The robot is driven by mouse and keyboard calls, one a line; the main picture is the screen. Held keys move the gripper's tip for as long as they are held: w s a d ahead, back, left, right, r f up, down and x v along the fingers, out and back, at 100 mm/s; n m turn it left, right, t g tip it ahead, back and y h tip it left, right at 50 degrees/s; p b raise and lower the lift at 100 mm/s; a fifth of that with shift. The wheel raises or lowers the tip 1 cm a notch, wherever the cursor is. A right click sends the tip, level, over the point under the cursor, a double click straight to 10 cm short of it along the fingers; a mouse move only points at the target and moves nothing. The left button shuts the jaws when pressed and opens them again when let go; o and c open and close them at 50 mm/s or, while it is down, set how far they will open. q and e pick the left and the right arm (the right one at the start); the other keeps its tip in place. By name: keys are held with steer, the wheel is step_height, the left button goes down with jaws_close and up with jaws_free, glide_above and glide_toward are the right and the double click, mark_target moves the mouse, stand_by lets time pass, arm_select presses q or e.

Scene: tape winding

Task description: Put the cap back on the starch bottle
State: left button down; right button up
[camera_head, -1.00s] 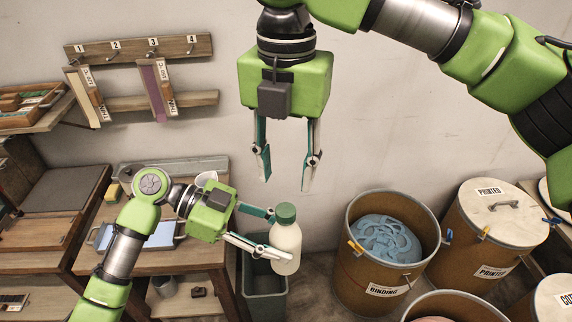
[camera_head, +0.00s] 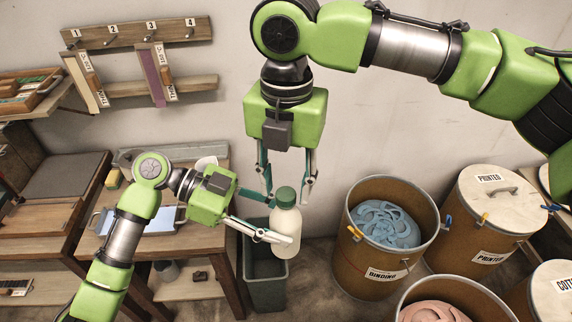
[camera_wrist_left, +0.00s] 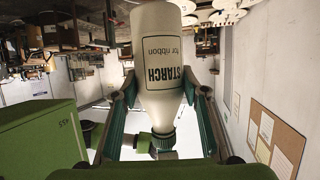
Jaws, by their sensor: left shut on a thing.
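The white starch bottle (camera_head: 287,222) is held upright in the air by my left gripper (camera_head: 281,238), which is shut on its body. The green cap (camera_head: 286,196) sits at the top of the bottle; whether it is screwed tight I cannot tell. The left wrist view shows the bottle (camera_wrist_left: 160,60) upside down, its STARCH label facing the camera, with the cap (camera_wrist_left: 162,141) at the neck between my left fingers. My right gripper (camera_head: 287,194) points down from above, its fingers apart on either side of the cap. Contact with the cap is not clear.
A dark bin (camera_head: 266,285) stands below the bottle. An open BINDING drum (camera_head: 366,258) with blue material and a lidded PRINTED drum (camera_head: 480,235) stand to the right. A wooden table (camera_head: 150,258) with a blue tray is at left.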

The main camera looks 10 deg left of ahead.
steer(key=shift+f, duration=0.45)
jaws_close()
steer(key=m, duration=2.4)
steer(key=shift+m, duration=0.3)
steer(key=shift+o, duration=0.9)
jaws_free()
